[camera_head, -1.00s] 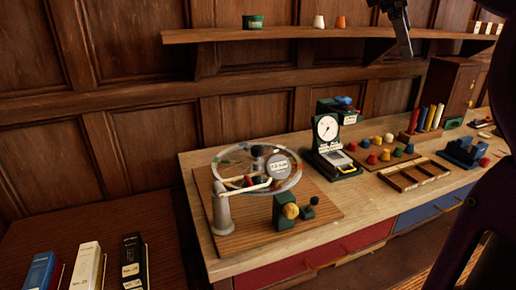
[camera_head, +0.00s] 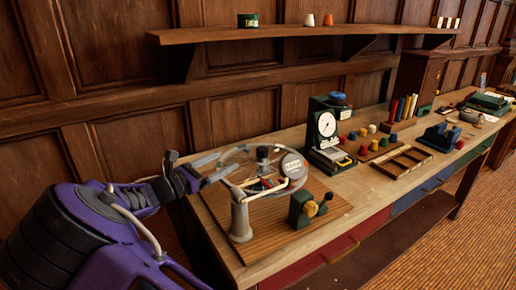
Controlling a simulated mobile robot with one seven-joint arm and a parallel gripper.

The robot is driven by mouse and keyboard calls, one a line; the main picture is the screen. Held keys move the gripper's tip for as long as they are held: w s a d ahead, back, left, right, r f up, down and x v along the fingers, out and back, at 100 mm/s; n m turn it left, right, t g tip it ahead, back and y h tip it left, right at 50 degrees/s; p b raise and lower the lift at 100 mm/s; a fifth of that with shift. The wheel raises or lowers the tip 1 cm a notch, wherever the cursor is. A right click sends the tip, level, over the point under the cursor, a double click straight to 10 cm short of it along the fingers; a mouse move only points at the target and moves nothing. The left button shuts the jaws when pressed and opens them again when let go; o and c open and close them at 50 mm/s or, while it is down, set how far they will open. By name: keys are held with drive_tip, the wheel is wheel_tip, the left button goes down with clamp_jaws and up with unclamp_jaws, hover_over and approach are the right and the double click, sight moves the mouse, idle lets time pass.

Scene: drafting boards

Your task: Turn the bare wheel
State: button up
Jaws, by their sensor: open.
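A clear round wheel (camera_head: 232,154) with coloured marks near its rim lies flat over a brown wooden board on the bench. A round grey labelled disc (camera_head: 293,166) sits at its right side, and a dark hub knob (camera_head: 263,153) stands near its middle. A pale post with a white arm (camera_head: 241,218) stands at the front. My gripper (camera_head: 229,161) is open at the wheel's left edge, its two grey fingers pointing right. I cannot tell whether the fingers touch the rim or only overlap it in the picture.
A dial scale (camera_head: 326,132), coloured pegs and a wooden tray (camera_head: 402,162) stand further right. A shelf (camera_head: 300,32) runs along the wall above. The bench's front edge is clear.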

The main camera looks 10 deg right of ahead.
sight(258, 152)
drive_tip(key=shift+n, duration=0.3)
drive_tip(key=f+x, duration=0.1)
drive_tip(key=x, duration=0.4)
drive_tip(key=f+x, duration=0.1)
drive_tip(key=x, duration=0.5)
drive_tip(key=f+x, duration=0.1)
drive_tip(key=x, duration=0.5)
drive_tip(key=shift+w+d, duration=0.15)
drive_tip(key=shift+d, duration=0.05)
clamp_jaws()
